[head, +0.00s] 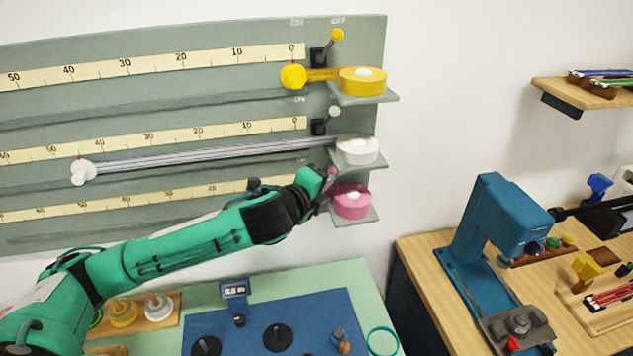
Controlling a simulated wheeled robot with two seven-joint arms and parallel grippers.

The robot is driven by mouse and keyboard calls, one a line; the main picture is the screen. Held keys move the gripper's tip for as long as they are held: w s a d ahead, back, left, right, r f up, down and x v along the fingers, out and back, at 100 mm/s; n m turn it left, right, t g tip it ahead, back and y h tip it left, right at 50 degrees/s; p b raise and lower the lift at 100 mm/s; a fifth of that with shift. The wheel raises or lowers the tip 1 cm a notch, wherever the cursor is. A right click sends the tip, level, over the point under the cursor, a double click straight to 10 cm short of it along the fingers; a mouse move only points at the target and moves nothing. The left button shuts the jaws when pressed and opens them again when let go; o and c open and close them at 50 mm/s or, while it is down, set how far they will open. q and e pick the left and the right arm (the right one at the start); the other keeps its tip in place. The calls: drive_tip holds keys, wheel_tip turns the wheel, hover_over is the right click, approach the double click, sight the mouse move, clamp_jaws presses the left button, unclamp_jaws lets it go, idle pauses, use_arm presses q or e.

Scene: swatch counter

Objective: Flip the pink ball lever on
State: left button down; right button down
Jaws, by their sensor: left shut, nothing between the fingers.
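The pink ball lever's pink ball (332,172) shows just past the end of my left arm, above the pink ribbon roll (352,202). It sits toward the right, the side marked OFF at the top of the board. My left gripper (323,184) is shut and empty, right beside the ball. I cannot tell whether they touch. The lever's base and stem are hidden behind my gripper and wrist. My right gripper is not in view.
Above, the yellow ball lever (337,35) and white ball lever (334,111) lean right. A white tape end (83,172) is pulled far left along its ruler. A green counter with a blue mat (310,320) lies below. A blue press (490,235) stands right.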

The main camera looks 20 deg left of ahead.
use_arm(q)
drive_tip(key=p+x, duration=0.1)
drive_tip(key=x, duration=0.2)
drive_tip(key=shift+w, duration=0.25)
